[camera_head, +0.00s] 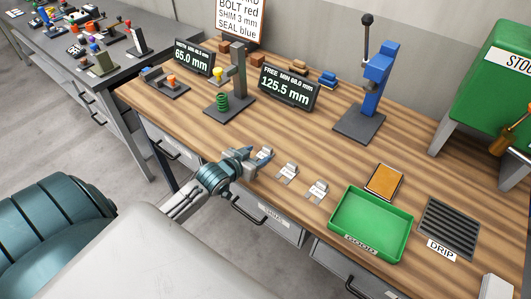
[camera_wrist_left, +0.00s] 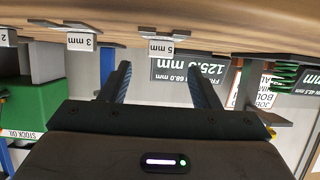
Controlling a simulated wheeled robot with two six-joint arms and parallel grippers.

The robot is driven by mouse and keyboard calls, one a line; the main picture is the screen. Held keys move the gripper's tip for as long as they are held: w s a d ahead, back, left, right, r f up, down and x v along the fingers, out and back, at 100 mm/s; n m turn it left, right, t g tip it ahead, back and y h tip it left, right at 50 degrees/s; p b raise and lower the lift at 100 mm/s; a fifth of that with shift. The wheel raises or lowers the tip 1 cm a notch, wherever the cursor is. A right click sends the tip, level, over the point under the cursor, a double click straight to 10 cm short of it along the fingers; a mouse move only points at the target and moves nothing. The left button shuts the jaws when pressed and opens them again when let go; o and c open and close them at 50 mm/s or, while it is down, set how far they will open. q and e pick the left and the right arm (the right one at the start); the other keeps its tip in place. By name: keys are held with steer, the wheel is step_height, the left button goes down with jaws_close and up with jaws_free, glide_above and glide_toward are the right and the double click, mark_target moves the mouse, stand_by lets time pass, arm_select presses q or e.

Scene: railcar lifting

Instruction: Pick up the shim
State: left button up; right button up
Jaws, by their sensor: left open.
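Three small grey shims with white labels sit in a row near the bench's front edge: the left one (camera_head: 264,155), the middle one (camera_head: 287,172) and the right one (camera_head: 317,189). In the left wrist view, which is upside down, the labels read 5 mm on one shim (camera_wrist_left: 161,46), 3 mm on another (camera_wrist_left: 81,41), and 2 on a partly cut-off one (camera_wrist_left: 5,38). My left gripper (camera_head: 245,157) is open and empty beside the left shim; its spread fingers also show in the wrist view (camera_wrist_left: 158,75). My right gripper is out of view.
A sign (camera_head: 240,20) reads BOLT red, SHIM 3 mm, SEAL blue. A green tray (camera_head: 343,222), an orange pad (camera_head: 384,181) and a drip grate (camera_head: 448,228) lie right of the shims. A blue press (camera_head: 378,75) and gauge displays (camera_head: 289,88) stand behind. Bare wood lies between.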

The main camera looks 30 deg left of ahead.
mark_target(266, 150)
arm_select(q)
steer(key=shift+x, duration=0.75)
steer(key=shift+w+p, duration=0.25)
steer(key=shift+p, duration=0.05)
steer(key=p+x, duration=0.1)
steer(key=x, duration=0.3)
steer(key=shift+f+p, duration=0.25)
steer(key=shift+p, duration=0.05)
steer(key=shift+w+f, duration=0.25)
steer(key=shift+s, duration=0.1)
steer(key=shift+c, duration=0.3)
steer(key=shift+r, duration=0.1)
steer(key=c, duration=1.1)
